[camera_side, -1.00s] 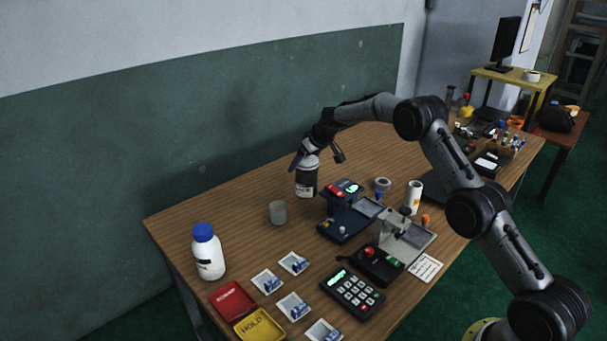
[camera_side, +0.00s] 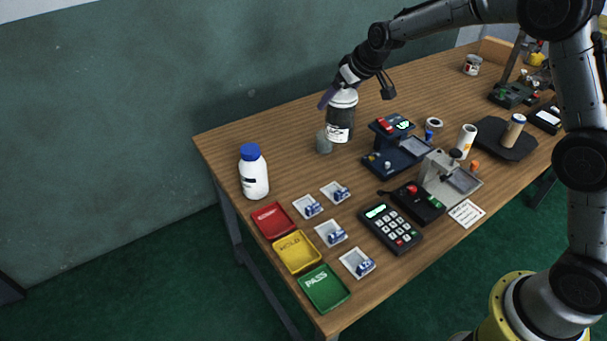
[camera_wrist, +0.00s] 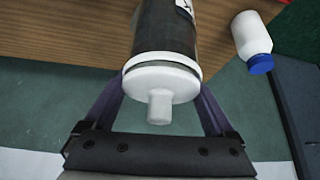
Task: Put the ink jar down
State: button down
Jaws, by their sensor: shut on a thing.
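The ink jar (camera_side: 340,119) is a dark cylinder with a white lid and a white label patch. My gripper (camera_side: 341,90) is shut on it at the lid end, from above. In the wrist view the jar's white lid (camera_wrist: 160,80) with its round knob sits between the two purple fingers. The jar looks upright in the side view, over the back part of the table. I cannot tell whether its base touches the tabletop. A small grey cup (camera_side: 323,144) stands at its lower left and the two overlap in the picture.
A white bottle with a blue cap (camera_side: 254,173) stands at left. A dark blue device (camera_side: 385,163) is to the jar's right. Red (camera_side: 272,221), yellow (camera_side: 297,253) and green (camera_side: 324,290) trays line the front left edge. Bare tabletop (camera_side: 290,130) lies left of the cup.

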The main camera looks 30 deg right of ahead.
jog(key=s+a, duration=0.6)
jog(key=s, duration=0.3)
jog(key=w+a+f, duration=0.2)
jog(key=w+f, duration=1)
jog(key=w, duration=0.1)
jog(key=shift+w+a+f+n+y, duration=0.2)
jog(key=shift+w+f+n+y, duration=0.1)
jog(key=shift+n, duration=0.1)
jog(key=shift+f, duration=0.2)
grip_release()
jog(key=shift+s+f, duration=0.1)
